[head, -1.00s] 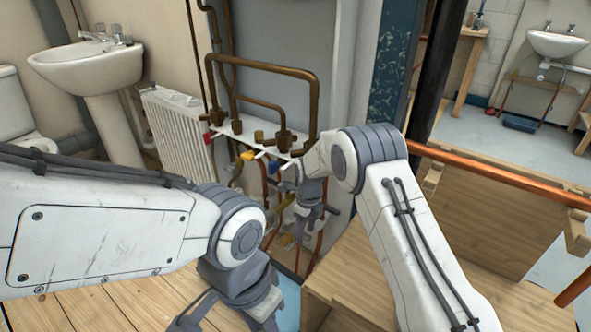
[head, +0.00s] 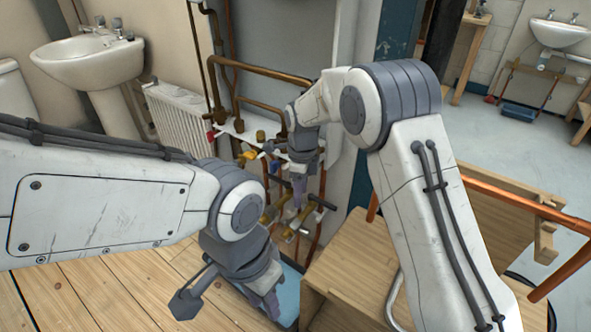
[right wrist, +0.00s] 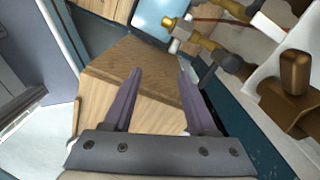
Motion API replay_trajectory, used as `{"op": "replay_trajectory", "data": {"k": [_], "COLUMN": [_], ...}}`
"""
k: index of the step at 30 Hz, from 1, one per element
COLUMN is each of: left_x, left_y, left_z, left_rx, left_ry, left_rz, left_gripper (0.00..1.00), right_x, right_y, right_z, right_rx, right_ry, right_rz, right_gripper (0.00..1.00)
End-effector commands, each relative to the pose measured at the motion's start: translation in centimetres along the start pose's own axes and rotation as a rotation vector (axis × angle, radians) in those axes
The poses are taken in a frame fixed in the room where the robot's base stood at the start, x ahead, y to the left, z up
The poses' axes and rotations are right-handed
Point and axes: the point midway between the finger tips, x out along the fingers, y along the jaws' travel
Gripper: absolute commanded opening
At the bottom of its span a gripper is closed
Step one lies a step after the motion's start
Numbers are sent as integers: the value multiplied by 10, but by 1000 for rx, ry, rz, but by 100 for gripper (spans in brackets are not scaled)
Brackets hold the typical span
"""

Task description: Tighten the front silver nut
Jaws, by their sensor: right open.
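Brass valves and fittings (head: 276,208) sit low on the pipework in the head view, partly hidden by my arms. In the right wrist view a small silver nut-like piece (right wrist: 183,29) shows beside a brass fitting (right wrist: 206,42). I cannot tell for sure that it is the front silver nut. My right gripper (head: 299,196) points down in front of the pipes. In the right wrist view it (right wrist: 160,72) is open and empty, with the fittings beyond its right fingertip. My left gripper (head: 272,304) hangs low over the floor, its jaw gap unclear.
A wooden box (head: 350,270) stands close on the right, below my right arm. An orange copper pipe (head: 500,184) runs across the right side. A white radiator (head: 178,118) and basin (head: 88,62) stand at left. Wooden floor (head: 110,300) is open in front.

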Motion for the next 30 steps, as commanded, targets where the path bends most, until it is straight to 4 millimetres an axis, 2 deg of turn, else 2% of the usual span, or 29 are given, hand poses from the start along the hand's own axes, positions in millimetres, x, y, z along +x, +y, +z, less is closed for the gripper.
{"op": "replay_trajectory", "data": {"k": [1,3,13,18,29,30], "left_x": [-10,-17,-44,-50,-50,-50], "left_y": [1,1,3,4,4,4], "left_z": [0,-1,-2,-3,-3,-3], "left_rx": [0,0,0,0,0,0], "left_ry": [0,0,0,0,0,0], "left_rz": [0,0,0,0,0,0], "left_gripper": [31,31,31,31,31,31], "right_x": [-16,-28,-77,-88,-90,-90], "right_y": [5,12,42,50,52,52], "right_z": [1,2,2,2,1,1], "right_rx": [-37,-94,-335,-402,-423,-423], "right_ry": [-3,-4,-11,-13,-13,-13], "right_rz": [-2,-2,-2,-2,-2,-2], "right_gripper": [57,57,57,57,57,50]}}
